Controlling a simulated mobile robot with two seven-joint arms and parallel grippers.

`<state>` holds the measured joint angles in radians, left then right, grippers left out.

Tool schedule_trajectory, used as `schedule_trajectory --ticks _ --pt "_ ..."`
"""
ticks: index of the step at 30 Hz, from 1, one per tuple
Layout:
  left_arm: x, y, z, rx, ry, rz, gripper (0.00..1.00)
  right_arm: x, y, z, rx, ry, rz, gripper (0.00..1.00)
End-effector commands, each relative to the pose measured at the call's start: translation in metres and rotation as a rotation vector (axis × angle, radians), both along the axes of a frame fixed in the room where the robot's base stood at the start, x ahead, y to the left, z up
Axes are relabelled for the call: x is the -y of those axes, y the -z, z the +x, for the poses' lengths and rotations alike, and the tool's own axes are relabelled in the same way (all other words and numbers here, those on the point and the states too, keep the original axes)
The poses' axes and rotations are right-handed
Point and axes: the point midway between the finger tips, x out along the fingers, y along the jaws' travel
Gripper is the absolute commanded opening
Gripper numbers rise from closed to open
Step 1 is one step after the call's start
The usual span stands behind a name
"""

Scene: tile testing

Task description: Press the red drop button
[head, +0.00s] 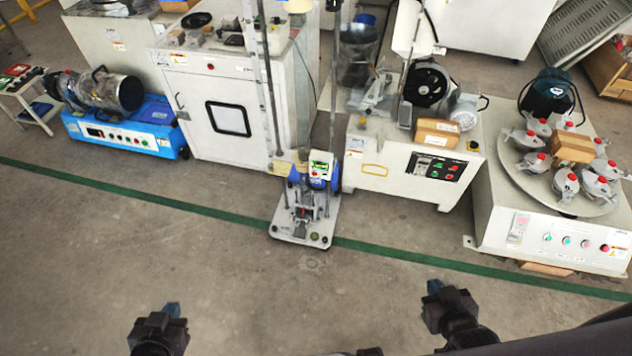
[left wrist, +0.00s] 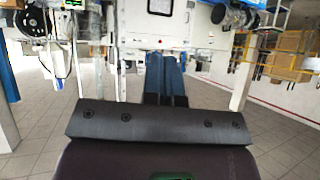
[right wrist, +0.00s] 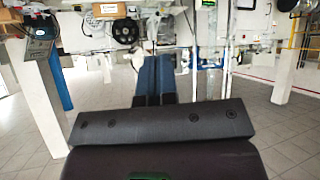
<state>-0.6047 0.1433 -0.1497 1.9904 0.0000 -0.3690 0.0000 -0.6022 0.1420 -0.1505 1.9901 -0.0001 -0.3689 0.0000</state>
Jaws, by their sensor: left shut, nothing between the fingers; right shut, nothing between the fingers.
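A drop tester stands in the middle of the head view, with a grey base plate (head: 300,222) on the floor and tall posts. A small white control box (head: 320,163) with a green display is mounted low on it. A tiny red spot on the box's lower part looks like the red drop button (head: 316,173); its label is too small to read. My left gripper (head: 172,309) is at the lower left, shut and empty, well apart from the tester. My right gripper (head: 434,287) is at the lower right, also shut and empty. Their blue fingers show together in the left wrist view (left wrist: 164,75) and right wrist view (right wrist: 155,75).
A white cabinet (head: 228,118) and a blue machine (head: 125,135) stand left of the tester. A white machine with a control panel (head: 436,167) and a turntable machine (head: 550,235) stand right. The floor (head: 290,300) before the tester is clear, crossed by a green line (head: 130,185).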

Motion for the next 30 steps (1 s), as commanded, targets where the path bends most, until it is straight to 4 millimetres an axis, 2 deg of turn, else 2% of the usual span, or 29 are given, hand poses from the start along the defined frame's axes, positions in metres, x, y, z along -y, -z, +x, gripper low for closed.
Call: schedule_trajectory --ticks 13,17,20,23,30 --pt "0.001 -0.002 0.004 0.009 0.003 -0.001 0.00 0.000 -0.002 0.004 0.007 -0.002 -0.002 0.00" --pt "0.001 0.001 0.005 0.011 0.004 0.001 0.00 -0.001 0.005 0.009 0.006 -0.029 -0.042 0.00" --pt "0.001 0.007 0.006 0.019 0.009 0.004 0.00 -0.006 0.019 0.028 0.017 -0.103 -0.147 0.00" --pt "0.001 0.017 0.009 0.028 0.015 0.011 0.00 -0.017 0.040 0.058 0.036 -0.225 -0.330 0.00" --pt "0.003 0.041 0.015 0.053 0.037 0.028 0.00 -0.050 0.090 0.142 0.103 -0.570 -0.901 0.00"
